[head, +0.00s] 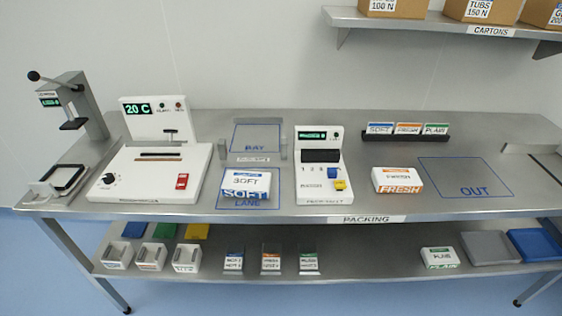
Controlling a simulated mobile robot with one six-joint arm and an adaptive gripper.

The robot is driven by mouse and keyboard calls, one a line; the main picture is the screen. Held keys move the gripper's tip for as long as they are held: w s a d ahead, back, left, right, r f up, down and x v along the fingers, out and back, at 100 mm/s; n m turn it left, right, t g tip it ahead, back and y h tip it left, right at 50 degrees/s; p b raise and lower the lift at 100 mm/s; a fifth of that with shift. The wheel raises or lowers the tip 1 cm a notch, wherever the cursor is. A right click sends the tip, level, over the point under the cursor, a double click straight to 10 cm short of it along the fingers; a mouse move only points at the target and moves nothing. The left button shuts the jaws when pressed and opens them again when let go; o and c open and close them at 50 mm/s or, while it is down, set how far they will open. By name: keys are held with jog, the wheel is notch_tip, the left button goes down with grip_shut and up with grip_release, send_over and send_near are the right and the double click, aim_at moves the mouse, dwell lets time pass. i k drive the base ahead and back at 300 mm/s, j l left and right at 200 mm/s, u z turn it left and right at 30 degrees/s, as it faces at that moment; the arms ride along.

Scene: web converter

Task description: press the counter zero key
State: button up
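A white upright unit (319,165) with a green-lit display (312,135) stands at the middle of the bench. It looks like the counter, but its small lettering is hard to read. Its sloped front carries the digits 1, 2, 3, a blue key (332,172) and a yellow key (340,184). I cannot tell from the lettering which key is zero. A dark slot shows above the keys. Nothing covers the keys. My gripper is not in view.
A SOFT pack (246,184) lies on the LANE mark just left of the unit; a FRESH pack (397,180) lies to its right. A sealer-like machine showing 20 C (150,165) and a lever press (76,105) stand left. The OUT area (465,177) is clear.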

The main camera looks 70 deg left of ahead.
aim_at(340, 185)
jog(key=u, duration=2.3)
